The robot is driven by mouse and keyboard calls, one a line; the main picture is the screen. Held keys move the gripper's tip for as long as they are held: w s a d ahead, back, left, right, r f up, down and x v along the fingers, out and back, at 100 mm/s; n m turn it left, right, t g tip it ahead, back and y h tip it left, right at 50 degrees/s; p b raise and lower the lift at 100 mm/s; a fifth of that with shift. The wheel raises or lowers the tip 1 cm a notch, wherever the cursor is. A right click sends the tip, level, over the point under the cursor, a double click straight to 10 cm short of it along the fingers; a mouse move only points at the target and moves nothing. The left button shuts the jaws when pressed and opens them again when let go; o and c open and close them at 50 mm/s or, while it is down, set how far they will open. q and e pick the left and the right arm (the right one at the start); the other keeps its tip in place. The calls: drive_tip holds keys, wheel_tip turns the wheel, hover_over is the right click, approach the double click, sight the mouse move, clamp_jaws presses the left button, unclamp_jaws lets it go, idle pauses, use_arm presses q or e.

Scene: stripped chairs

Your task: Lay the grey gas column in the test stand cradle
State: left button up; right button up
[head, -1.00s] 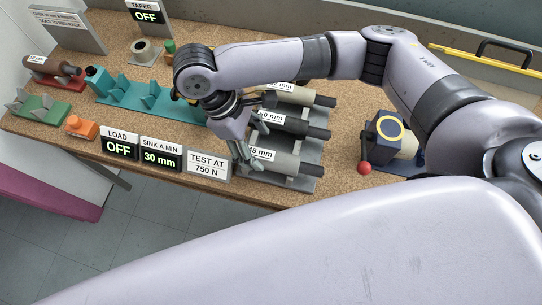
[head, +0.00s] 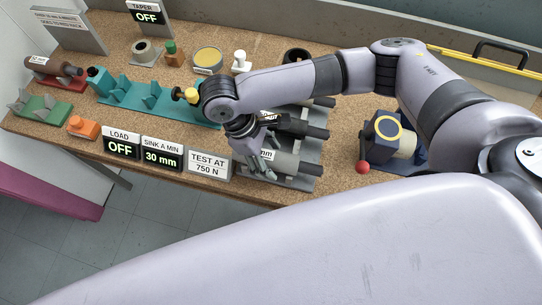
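Several columns with dark rods lie side by side in a grey rack (head: 300,183). The front one is a mid-grey column (head: 286,162), its label partly covered. A darker column (head: 290,127) lies behind it, and a third is mostly hidden by my arm. My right gripper (head: 262,160) points down over the left end of the front column; contact and finger gap are unclear. The teal test stand (head: 150,101) has V-shaped cradles, apparently empty, with a yellow-and-black part (head: 187,95) at its right end. My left gripper is out of view.
Signs stand at the front edge: LOAD OFF (head: 120,144), 30 mm (head: 161,154) and 750 N (head: 207,164). A brown column (head: 48,66) lies on a red stand at left, behind a green stand (head: 40,108). A dark blue device (head: 388,138) with a red knob is at right.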

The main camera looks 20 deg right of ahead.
clamp_jaws()
idle(0.5)
drive_tip(key=shift+r, duration=0.1)
